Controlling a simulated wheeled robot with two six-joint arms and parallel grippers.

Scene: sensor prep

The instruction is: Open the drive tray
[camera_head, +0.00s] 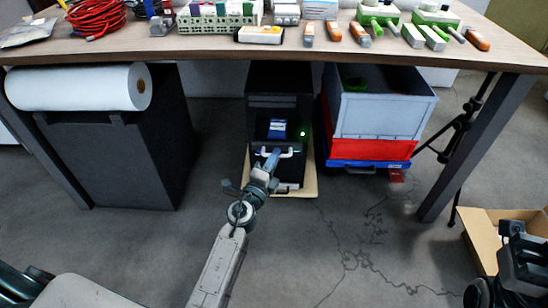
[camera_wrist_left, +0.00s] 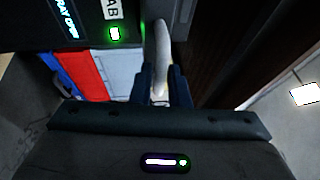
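A black computer tower (camera_head: 262,80) stands under the table, with a blue display (camera_head: 277,128) and a green light (camera_head: 303,134) on its front. The drive tray's pale handle (camera_head: 287,152) is low on the front. My left gripper (camera_head: 267,163) is at this handle. In the left wrist view, the handle (camera_wrist_left: 162,40) lies between the fingers, which look closed on it. Cut-off blue display text (camera_wrist_left: 66,14) there looks like "RAY OPEN". How far the tray is out is hard to see. My right arm's dark end (camera_head: 522,255) is at the lower right; its fingers are unclear.
A grey bin (camera_head: 385,105) on a red and blue base stands right of the tower. A black cabinet with a white roll (camera_head: 75,87) stands left. The tabletop (camera_head: 200,47) overhangs the tower. An open cardboard box (camera_head: 482,238) is at right. The floor in front is mostly clear.

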